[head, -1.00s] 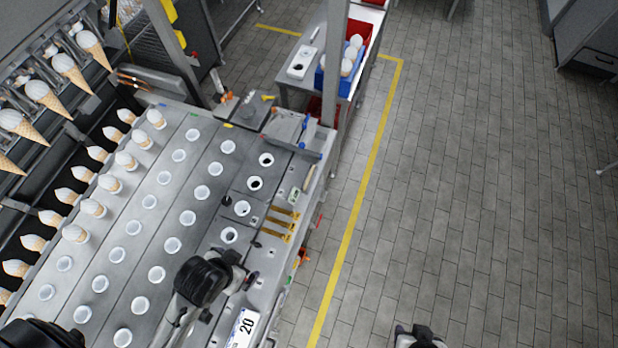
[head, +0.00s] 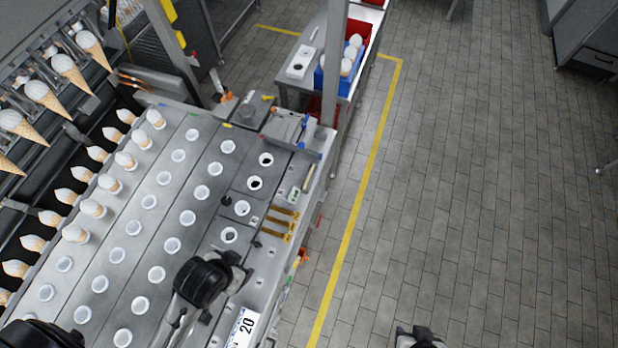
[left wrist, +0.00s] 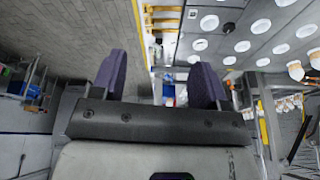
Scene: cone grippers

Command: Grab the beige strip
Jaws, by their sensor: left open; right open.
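A thin beige strip (head: 308,178) lies near the right edge of the machine top, beside a small pale green-marked block. My left arm reaches over the near part of the machine, and its wrist hides most of the left gripper in the head view. In the left wrist view, the left gripper (left wrist: 158,82) has its two dark purple fingers apart with nothing between them. In the head view it is nearer the camera than the strip. My right gripper (head: 420,335) is over the floor at the bottom edge, partly cut off; it is open, with nothing seen in it.
Golden-brown strips (head: 280,224) lie on the machine edge, nearer than the beige strip. Rows of white cups (head: 157,274) and filled cones (head: 93,208) cover the machine to the left. A grey tray (head: 285,128) and a metal post (head: 333,70) stand beyond. The tiled floor (head: 480,190) is clear.

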